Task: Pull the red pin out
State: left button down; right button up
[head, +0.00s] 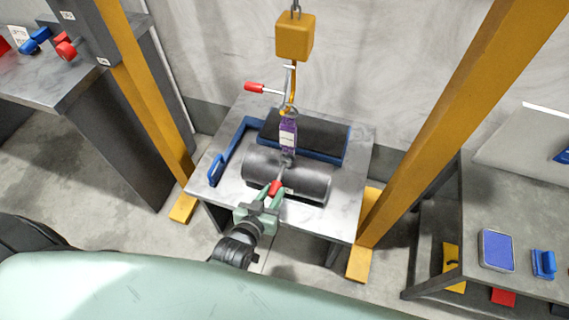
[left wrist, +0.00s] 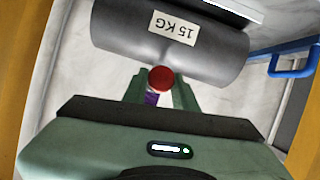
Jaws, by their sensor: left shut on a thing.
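My left gripper (head: 272,195) is shut on a red pin (head: 274,187) at the front of the dark grey barrel (head: 318,180). In the left wrist view, the pin's round red end (left wrist: 161,78) shows between the fingers of my left gripper (left wrist: 166,92), and the barrel (left wrist: 215,50) carries a "15 KG" label. A purple strap (head: 288,132) runs up from the barrel to the hoist hook (head: 291,85). Another red-handled pin (head: 255,88) sticks out to the left near the hook. Whether the held pin is still seated cannot be told. My right gripper is not in view.
The barrel lies on a marble-topped table (head: 222,190), beside a blue frame (head: 232,147) with a dark top. A yellow block (head: 294,37) hangs on a chain above. Yellow posts (head: 430,130) stand on both sides. A side table (head: 520,200) is at right.

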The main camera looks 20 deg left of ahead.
pick_arm(q)
jog(key=shift+s+f+p, duration=0.1)
jog(key=shift+s+p, duration=0.65)
jog(key=shift+s, duration=1.7)
jog(key=shift+a, duration=0.1)
